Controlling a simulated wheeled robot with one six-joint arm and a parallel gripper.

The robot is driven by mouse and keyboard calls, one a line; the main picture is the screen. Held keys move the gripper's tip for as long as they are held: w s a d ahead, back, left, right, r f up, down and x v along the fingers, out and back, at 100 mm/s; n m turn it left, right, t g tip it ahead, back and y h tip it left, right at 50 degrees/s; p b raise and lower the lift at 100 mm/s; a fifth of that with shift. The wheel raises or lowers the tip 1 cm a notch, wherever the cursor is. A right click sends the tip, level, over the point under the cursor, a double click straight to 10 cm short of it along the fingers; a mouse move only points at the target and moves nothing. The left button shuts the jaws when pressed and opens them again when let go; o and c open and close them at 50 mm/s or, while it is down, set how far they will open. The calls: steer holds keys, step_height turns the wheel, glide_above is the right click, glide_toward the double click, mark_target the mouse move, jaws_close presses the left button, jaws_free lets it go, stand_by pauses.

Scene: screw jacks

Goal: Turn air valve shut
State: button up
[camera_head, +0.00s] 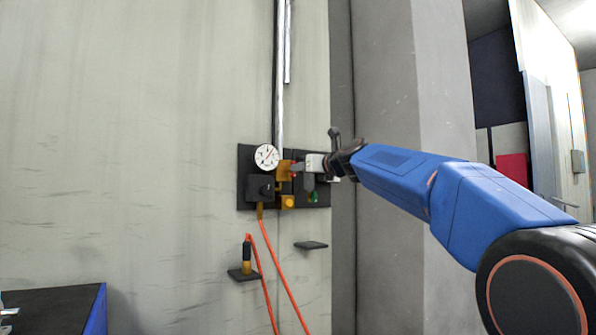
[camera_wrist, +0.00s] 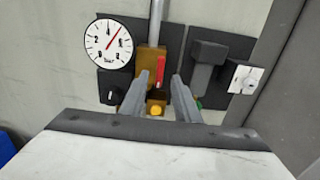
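The air valve is a brass body (camera_wrist: 148,60) on a dark wall panel, below a grey vertical pipe. Its red lever (camera_wrist: 160,70) stands upright in the wrist view. In the head view the brass body (camera_head: 284,171) is partly covered by my gripper (camera_head: 303,166), which reaches in from the right. In the wrist view my gripper (camera_wrist: 160,80) has its two grey fingers apart, with the red lever showing in the gap near their tips. I see space on both sides of the lever. The lever's lower end and any contact are hard to make out.
A round white gauge (camera_head: 266,157) sits at the panel's upper left, above a black knob (camera_wrist: 112,86). A yellow knob (camera_wrist: 156,110) lies below the valve. A black block (camera_wrist: 207,62) stands right. Orange hoses (camera_head: 276,258) hang below, beside a small shelf (camera_head: 243,275).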

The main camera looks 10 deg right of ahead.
steer(key=v, duration=1.3)
steer(key=shift+s, duration=0.15)
steer(key=s+a+f+n+g+h, duration=0.1)
steer(key=s+f+n+g, duration=0.1)
steer(key=s+f+n, duration=0.6)
steer(key=s+a+f+n+g, duration=0.2)
steer(key=s+f+n, duration=0.1)
steer(key=f, duration=0.8)
steer(key=s+a+f+n+g+h, duration=0.1)
steer(key=s+f+n+g, duration=0.2)
steer(key=s+f+n, duration=0.5)
steer(key=s+d+f+n+g+h, duration=0.1)
steer(key=s+f+n, duration=0.3)
steer(key=f, duration=0.6)
steer(key=s+d+f+n+g+h, duration=0.1)
steer(key=s+d+f+n+g, duration=0.1)
steer(key=s+f+n, duration=0.3)
steer(key=s+d+f+n+g+h, duration=0.1)
steer(key=s+f+n, duration=0.3)
steer(key=s+f, duration=0.7)
step_height(320, 180, down, 5)
steer(key=shift+s+d+r+n+g+h, duration=0.15)
steer(key=shift+s+d+n+g+h, duration=0.15)
steer(key=shift+d+g, duration=0.45)
